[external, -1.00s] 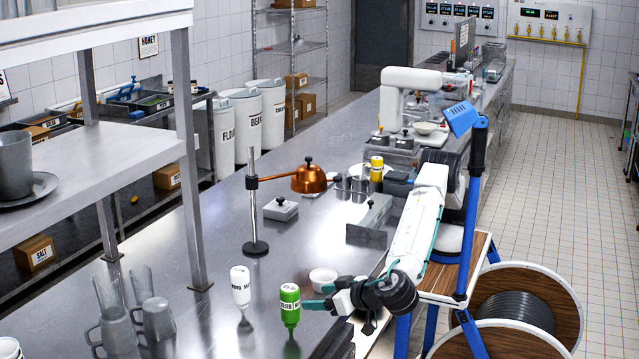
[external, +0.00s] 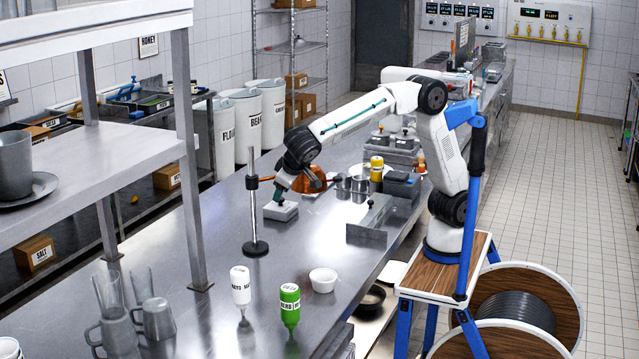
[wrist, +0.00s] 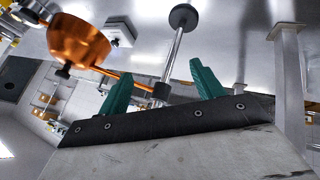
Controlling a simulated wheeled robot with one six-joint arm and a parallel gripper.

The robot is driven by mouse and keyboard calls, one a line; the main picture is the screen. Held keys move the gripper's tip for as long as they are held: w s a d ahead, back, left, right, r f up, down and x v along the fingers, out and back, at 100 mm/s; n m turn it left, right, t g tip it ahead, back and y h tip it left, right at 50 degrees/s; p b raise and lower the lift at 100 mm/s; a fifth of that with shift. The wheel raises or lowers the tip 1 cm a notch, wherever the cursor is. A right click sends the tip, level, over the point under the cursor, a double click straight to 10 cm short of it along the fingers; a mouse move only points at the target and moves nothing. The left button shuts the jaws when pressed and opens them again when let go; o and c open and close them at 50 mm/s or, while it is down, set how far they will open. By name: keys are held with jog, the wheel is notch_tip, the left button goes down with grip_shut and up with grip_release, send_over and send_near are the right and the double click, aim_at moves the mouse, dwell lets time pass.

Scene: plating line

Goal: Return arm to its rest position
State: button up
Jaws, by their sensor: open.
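My gripper (external: 283,187) is open and empty in the external view. It hangs above the steel counter, close to the copper heat-lamp dome and over the small white lidded box (external: 281,211). My arm is raised and bent over the counter from its base. In the wrist view the two green fingers of my gripper (wrist: 165,85) stand apart with nothing held between them. The copper dome (wrist: 80,42) shows at the left in that view, and in the external view it is partly hidden behind my gripper (external: 312,180).
A lamp stand (external: 254,205) rises left of my gripper. A white bottle (external: 241,288), a green bottle (external: 290,306) and a white bowl (external: 323,280) stand nearer the front. A shelf post (external: 186,160) is at the left.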

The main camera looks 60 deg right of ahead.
jog(key=s+d+r+g+y, duration=0.1)
jog(key=s+d+g, duration=0.15)
jog(key=d, duration=1.15)
jog(key=s+d+r+g, duration=0.1)
jog(key=s+d, duration=0.2)
jog(key=d, duration=1.1)
jog(key=s+d+f+y, duration=0.1)
jog(key=s+d+f, duration=0.3)
jog(key=s+d, duration=0.2)
jog(key=s+d+f+g+y, duration=0.1)
jog(key=s+d+f+y, duration=0.1)
jog(key=s+d+f, duration=0.2)
jog(key=s+d, duration=0.3)
jog(key=s, duration=0.4)
jog(key=shift+s+f+y, duration=0.25)
jog(key=shift+f+y, duration=0.05)
